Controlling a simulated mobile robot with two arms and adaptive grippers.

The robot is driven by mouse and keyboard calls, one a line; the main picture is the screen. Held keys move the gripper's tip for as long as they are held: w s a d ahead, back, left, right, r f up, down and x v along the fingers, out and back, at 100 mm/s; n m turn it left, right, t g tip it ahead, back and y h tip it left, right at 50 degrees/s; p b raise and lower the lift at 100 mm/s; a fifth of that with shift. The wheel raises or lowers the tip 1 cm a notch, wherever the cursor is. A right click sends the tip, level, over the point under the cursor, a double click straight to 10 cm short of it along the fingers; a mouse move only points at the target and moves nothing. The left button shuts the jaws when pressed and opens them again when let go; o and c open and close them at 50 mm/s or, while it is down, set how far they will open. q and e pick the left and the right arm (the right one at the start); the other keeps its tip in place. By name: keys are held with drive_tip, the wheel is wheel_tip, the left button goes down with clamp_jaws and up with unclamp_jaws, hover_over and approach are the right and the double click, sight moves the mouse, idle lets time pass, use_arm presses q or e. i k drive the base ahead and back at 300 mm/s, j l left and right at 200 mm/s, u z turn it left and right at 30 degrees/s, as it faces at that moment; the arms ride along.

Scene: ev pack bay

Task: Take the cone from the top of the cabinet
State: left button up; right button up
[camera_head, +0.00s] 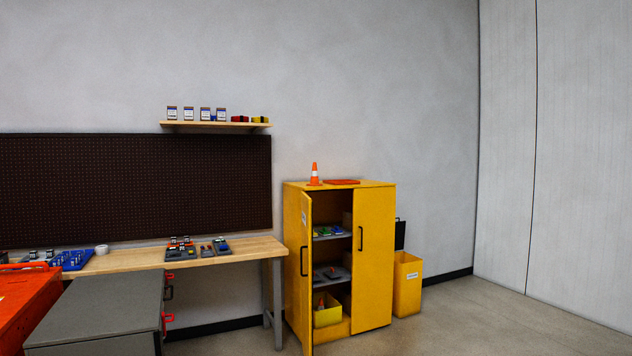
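An orange cone (315,174) with a white band stands upright on top of the yellow cabinet (372,262), toward the left of the top. A flat red-orange item (342,182) lies beside it on the same top. The cabinet's left door (306,270) is swung open and its right door is closed. Inside, shelves hold trays of small parts, and a yellow bin (327,312) sits at the bottom with something orange in it. Neither of my grippers shows in the head view.
A wooden workbench (250,248) with trays and a white roll stands left of the cabinet. A grey cabinet (110,300) and a red-orange surface (22,300) are at the near left. A yellow bin with open lid (407,285) stands right of the cabinet. Floor at the right is clear.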

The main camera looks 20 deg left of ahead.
sight(315, 180)
drive_tip(key=i+j+u, duration=0.35)
drive_tip(key=i, duration=0.3)
drive_tip(key=i+j+u, duration=0.35)
drive_tip(key=i, duration=0.3)
drive_tip(key=i+u, duration=0.4)
drive_tip(key=i, duration=0.3)
drive_tip(key=i+j, duration=0.1)
drive_tip(key=i, duration=1.55)
drive_tip(key=l+z, duration=0.05)
drive_tip(key=l, duration=0.05)
